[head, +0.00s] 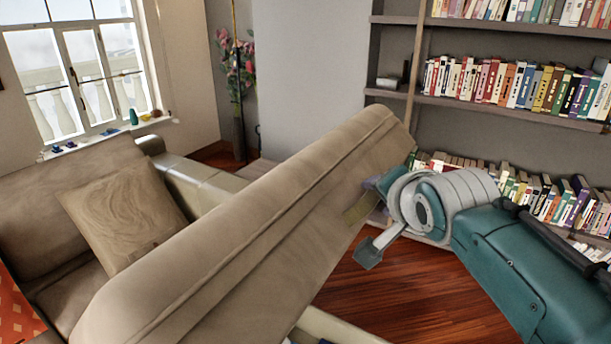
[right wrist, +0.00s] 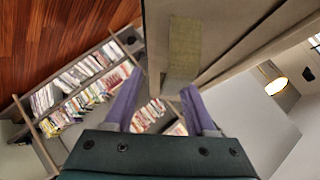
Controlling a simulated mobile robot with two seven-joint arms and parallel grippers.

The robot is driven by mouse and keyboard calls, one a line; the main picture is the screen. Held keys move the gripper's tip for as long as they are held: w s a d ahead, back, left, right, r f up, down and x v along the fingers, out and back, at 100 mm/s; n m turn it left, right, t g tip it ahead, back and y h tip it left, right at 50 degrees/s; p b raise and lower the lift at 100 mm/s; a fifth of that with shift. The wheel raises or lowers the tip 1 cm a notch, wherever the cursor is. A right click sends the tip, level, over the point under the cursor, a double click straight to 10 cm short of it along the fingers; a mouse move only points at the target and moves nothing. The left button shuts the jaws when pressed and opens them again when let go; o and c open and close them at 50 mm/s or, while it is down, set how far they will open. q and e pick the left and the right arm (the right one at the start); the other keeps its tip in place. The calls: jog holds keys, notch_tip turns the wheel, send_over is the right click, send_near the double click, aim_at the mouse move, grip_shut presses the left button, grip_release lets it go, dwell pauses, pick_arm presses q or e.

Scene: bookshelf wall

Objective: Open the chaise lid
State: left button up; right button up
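The chaise lid (head: 250,225) is a long beige cushioned panel. It is raised and tilted, running diagonally across the head view. A tan strap (head: 359,210) hangs at its right edge, close to my right gripper (head: 376,218). In the right wrist view the strap (right wrist: 185,52) lies against the lid's flat face (right wrist: 215,25), ahead of the fingers. My right gripper (right wrist: 160,98) is open, its two purple fingers apart on either side of the lid's corner. I cannot tell whether a finger touches the lid. A pale strip of the chaise base (head: 335,328) shows below. My left gripper is out of view.
A beige sofa with a cushion (head: 122,215) stands at the left, below a window. A bookshelf (head: 510,110) full of books lines the back right wall. Bare wooden floor (head: 375,295) shows between the lid and the shelf.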

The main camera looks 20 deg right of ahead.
jog(key=shift+s, duration=0.15)
jog(key=v, duration=0.9)
jog(key=shift+s+a+r+p, duration=0.15)
jog(key=shift+s+r+p, duration=0.15)
jog(key=shift+p, duration=0.1)
jog(key=shift+w, duration=0.1)
